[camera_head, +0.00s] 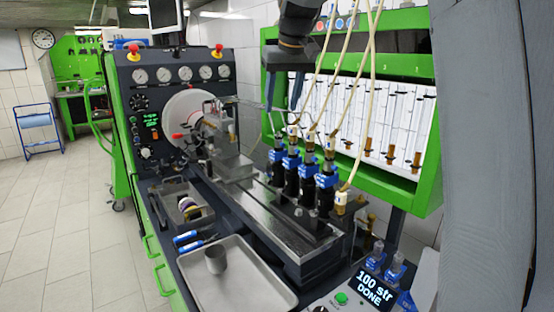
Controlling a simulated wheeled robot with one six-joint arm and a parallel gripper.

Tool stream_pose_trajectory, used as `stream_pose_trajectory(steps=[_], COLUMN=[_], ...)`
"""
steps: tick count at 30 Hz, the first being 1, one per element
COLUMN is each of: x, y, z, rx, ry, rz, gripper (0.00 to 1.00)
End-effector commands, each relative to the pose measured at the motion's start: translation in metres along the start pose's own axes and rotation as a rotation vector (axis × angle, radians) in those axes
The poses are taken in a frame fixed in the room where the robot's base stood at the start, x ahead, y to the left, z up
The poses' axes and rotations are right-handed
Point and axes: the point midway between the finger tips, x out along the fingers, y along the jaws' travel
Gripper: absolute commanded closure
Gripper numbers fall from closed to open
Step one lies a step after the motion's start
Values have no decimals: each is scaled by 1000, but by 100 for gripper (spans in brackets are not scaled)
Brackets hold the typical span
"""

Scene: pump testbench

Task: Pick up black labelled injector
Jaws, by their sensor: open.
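Several black injectors with blue clamps stand upright in a row on the metal bench bed. The visible ones include the rearmost (278,167), a middle one (308,182) and the front one (326,195). Pale hoses run up from their tops. I cannot make out any label that sets one apart. My gripper (283,106) points down, open, with its two grey fingers apart. In the picture it is just above the rear injectors and nothing shows between the fingers. Its depth relative to them is hard to tell.
A metal tray (262,290) holding a grey cup (216,260) lies at the front. Blue-handled tools (188,238) lie beside it. A green-framed panel of glass tubes (425,195) stands behind the injectors. Hoses hang close around my gripper. A display (374,288) reads "100 str DONE".

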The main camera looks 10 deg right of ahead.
Motion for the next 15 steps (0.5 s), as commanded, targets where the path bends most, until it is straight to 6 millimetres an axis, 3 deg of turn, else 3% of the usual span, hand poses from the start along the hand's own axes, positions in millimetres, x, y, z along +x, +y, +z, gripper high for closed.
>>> stream_pose_trajectory(steps=[9,15], x=[40,53], y=[4,6], z=[5,7], rx=[3,5], ry=[0,0], rz=[1,2], gripper=[51,51])
